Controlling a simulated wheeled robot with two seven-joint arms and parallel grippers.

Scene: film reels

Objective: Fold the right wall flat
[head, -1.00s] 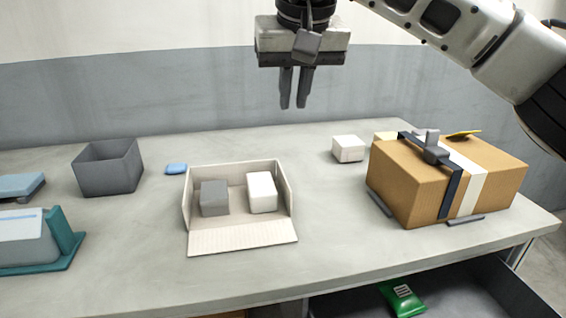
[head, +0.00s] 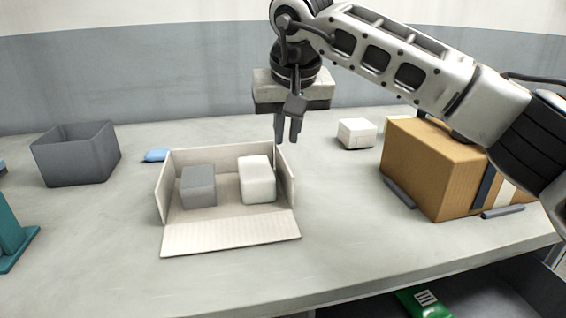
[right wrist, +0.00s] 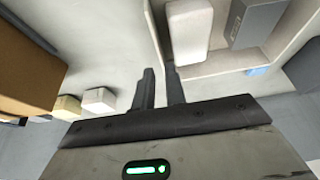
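The cream box (head: 216,158) holds a grey block (head: 198,186) and a white block (head: 256,180). Its front wall (head: 232,237) lies flat on the table. Its left wall (head: 164,188) and back wall stand upright. The right wall (head: 285,180) also stands upright; it shows nearly edge-on in the right wrist view (right wrist: 156,38). My right gripper (head: 286,140) points down at the far top end of the right wall. Its fingers (right wrist: 160,75) are apart with a narrow gap, nothing clearly between them. Contact with the wall cannot be told. My left gripper is not in view.
A white cube (head: 356,133) and a brown carton (head: 428,170) stand to the right. A dark grey bin (head: 75,158) and a small blue item (head: 156,155) are on the left. The table between the box and the carton is clear.

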